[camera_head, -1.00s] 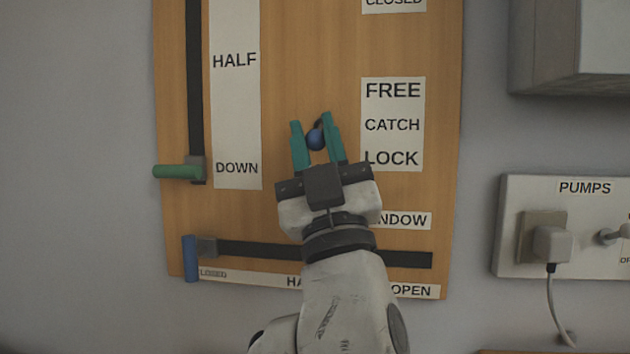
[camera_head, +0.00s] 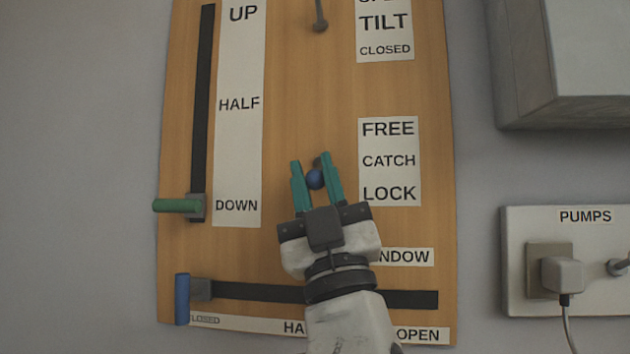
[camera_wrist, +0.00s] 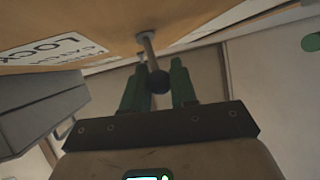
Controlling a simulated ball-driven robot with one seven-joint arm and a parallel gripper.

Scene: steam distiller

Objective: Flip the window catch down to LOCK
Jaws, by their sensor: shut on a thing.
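In the head view the knob appears level with the space between CATCH and LOCK. My gripper (camera_head: 315,170) comes from below, its teal fingers shut on the knob, one on each side. In the wrist view the ball (camera_wrist: 158,82) sits between the fingers, on a grey stem (camera_wrist: 147,45) running to the board. The fingers hide part of the lever's base in the head view.
A green handle (camera_head: 178,205) is at DOWN on the upright slot. A blue handle (camera_head: 182,298) is at CLOSED on the lower slot. Another lever (camera_head: 320,15) stands above, near TILT. A grey box (camera_head: 560,65) and a PUMPS panel (camera_head: 580,285) are on the right.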

